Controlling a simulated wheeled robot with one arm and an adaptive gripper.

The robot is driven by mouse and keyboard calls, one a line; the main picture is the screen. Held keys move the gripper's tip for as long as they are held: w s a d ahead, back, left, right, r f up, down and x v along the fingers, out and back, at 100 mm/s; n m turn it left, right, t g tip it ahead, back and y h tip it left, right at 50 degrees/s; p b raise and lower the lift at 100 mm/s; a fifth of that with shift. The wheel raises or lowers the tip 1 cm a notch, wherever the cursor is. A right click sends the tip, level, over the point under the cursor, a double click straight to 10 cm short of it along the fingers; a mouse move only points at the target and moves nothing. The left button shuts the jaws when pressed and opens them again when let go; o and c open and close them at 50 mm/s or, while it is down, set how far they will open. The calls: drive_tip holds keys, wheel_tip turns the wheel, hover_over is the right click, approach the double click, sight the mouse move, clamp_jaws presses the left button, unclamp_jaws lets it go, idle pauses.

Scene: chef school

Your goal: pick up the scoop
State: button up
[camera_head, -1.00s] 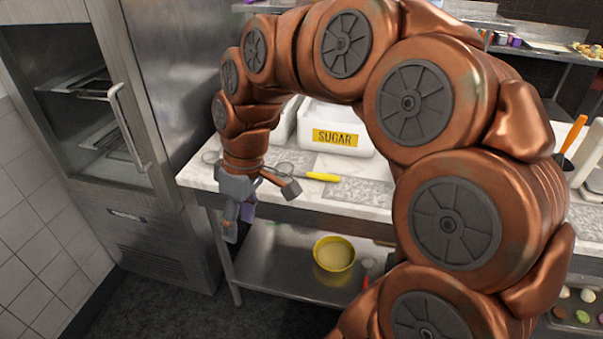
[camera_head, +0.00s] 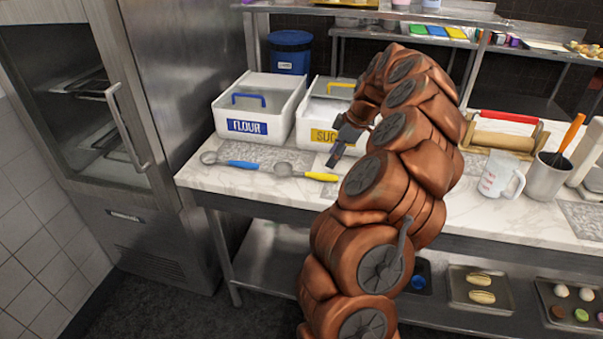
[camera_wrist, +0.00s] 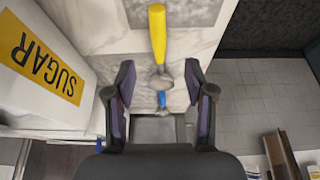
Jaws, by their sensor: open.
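A scoop with a yellow handle (camera_head: 318,176) and a grey metal bowl lies on the counter in front of the sugar bin. A scoop with a blue handle (camera_head: 238,164) lies to its left, in front of the flour bin. My gripper (camera_head: 335,158) is open and empty, above the counter near the yellow handle's right end. In the wrist view the yellow scoop (camera_wrist: 157,35) runs down the middle, its bowl showing between the open fingers (camera_wrist: 159,82). The blue handle (camera_wrist: 162,100) shows beyond it, partly hidden. The fingers appear apart from both scoops.
The flour bin (camera_head: 252,126) and the sugar bin (camera_head: 315,136) stand behind the scoops. A measuring jug (camera_head: 499,177), a utensil pot (camera_head: 546,178) and a rolling pin (camera_head: 505,141) are on the right. A steel refrigerator (camera_head: 172,82) stands left. The counter's left front (camera_head: 245,183) is clear.

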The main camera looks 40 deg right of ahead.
sight(323, 174)
drive_tip(key=shift+p+x, duration=1.6)
drive_tip(key=shift+x, duration=2.2)
drive_tip(key=shift+w+d, duration=0.1)
clamp_jaws()
